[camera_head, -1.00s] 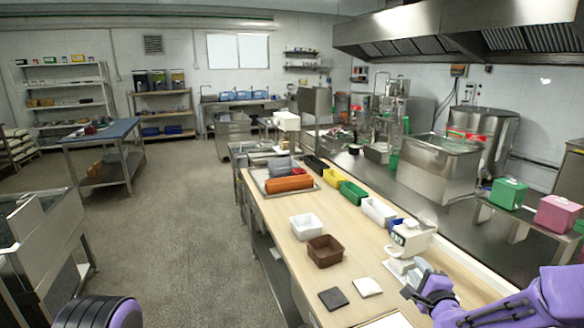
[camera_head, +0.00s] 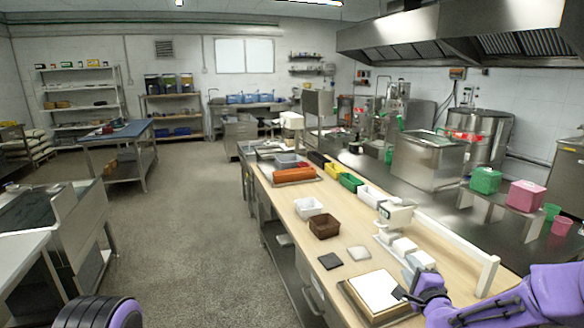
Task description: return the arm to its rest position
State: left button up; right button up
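My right arm is purple and comes in from the lower right. Its dark and grey gripper (camera_head: 412,284) is over the near right part of the wooden counter (camera_head: 290,213), beside a white block (camera_head: 421,260) and a tray with a white top (camera_head: 376,290). Whether its fingers are apart or holding anything is too small to tell. Of my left arm only a black and purple rounded part shows at the bottom left; the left gripper is out of view.
A white device (camera_head: 396,215) stands behind the gripper, with a white rail (camera_head: 455,245) to its right. A brown bin (camera_head: 324,226), a white bin (camera_head: 308,207), a dark square (camera_head: 330,261) and a pale square (camera_head: 358,253) lie left. The floor aisle (camera_head: 200,230) is clear.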

jog(key=s+a+f+n+g+h+b, duration=0.1)
jog(key=s+f+n+g+b, duration=0.2)
jog(key=s+f, duration=0.65)
jog(key=s+f+n+g+h+b, duration=0.15)
jog(key=s+f+n+g, duration=0.45)
jog(key=f, duration=0.6)
pick_arm(q)
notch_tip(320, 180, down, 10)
jog(key=b, duration=0.5)
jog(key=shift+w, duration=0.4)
pick_arm(e)
jog(key=s+f+n+g, duration=0.2)
jog(key=s+f, duration=0.6)
jog(key=s, duration=0.6)
jog(key=s+f+n+g, duration=0.1)
jog(key=s+f+g, duration=0.1)
jog(key=s+f, duration=0.7)
jog(key=s+h, duration=0.1)
jog(key=s, duration=0.4)
jog(key=shift+a+n+g, duration=0.35)
jog(key=shift+n+g, duration=0.05)
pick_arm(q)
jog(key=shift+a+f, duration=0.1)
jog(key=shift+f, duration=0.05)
